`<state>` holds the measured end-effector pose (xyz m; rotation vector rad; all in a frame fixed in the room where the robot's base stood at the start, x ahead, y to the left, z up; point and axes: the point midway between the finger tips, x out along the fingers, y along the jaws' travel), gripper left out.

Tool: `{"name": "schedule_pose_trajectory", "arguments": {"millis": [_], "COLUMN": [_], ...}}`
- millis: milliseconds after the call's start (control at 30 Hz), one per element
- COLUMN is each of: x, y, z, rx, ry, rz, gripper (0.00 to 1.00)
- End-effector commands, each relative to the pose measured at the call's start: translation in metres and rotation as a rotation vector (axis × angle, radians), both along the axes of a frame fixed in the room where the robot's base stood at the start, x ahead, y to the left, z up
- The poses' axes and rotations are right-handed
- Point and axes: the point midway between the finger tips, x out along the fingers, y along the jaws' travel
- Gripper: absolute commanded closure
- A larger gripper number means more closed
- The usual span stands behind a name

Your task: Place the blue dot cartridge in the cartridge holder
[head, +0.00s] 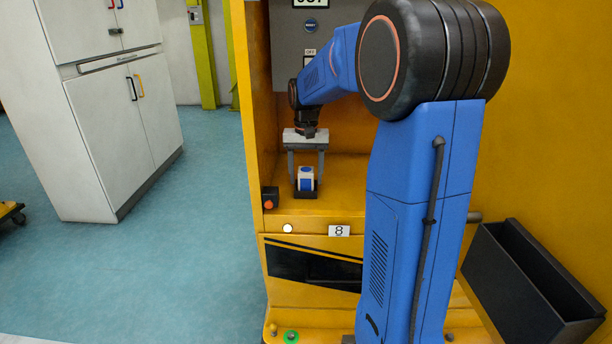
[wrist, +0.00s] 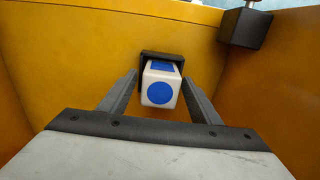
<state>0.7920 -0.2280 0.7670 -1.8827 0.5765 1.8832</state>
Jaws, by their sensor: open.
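The blue dot cartridge (head: 306,179) is a white block with blue markings. It stands in the dark cartridge holder (head: 305,194) on the yellow shelf in the head view. In the wrist view the cartridge (wrist: 161,88) shows a round blue dot on one face and a blue patch on another, with the dark holder (wrist: 163,56) behind it. My gripper (head: 306,176) points down over the cartridge. In the wrist view its two fingers (wrist: 165,92) stand apart on either side of the cartridge, with gaps visible on both sides. The holder's inside is hidden.
A small dark box with an orange button (head: 270,198) sits at the shelf's left front; the dark box also shows in the wrist view (wrist: 245,28). Yellow walls enclose the shelf. A dark open bin (head: 530,285) is at right. White cabinets (head: 125,120) stand left across clear floor.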

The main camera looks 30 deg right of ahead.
Motion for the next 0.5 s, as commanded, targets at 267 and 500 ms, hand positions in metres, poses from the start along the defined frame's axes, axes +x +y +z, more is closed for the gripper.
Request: {"name": "schedule_pose_trajectory", "arguments": {"millis": [267, 500], "x": [0.000, 0.001], "y": [0.000, 0.000], "z": [0.026, 0.073], "rx": [-0.001, -0.001], "ry": [-0.003, -0.003], "rz": [0.000, 0.000], "gripper": [0.42, 0.42]}}
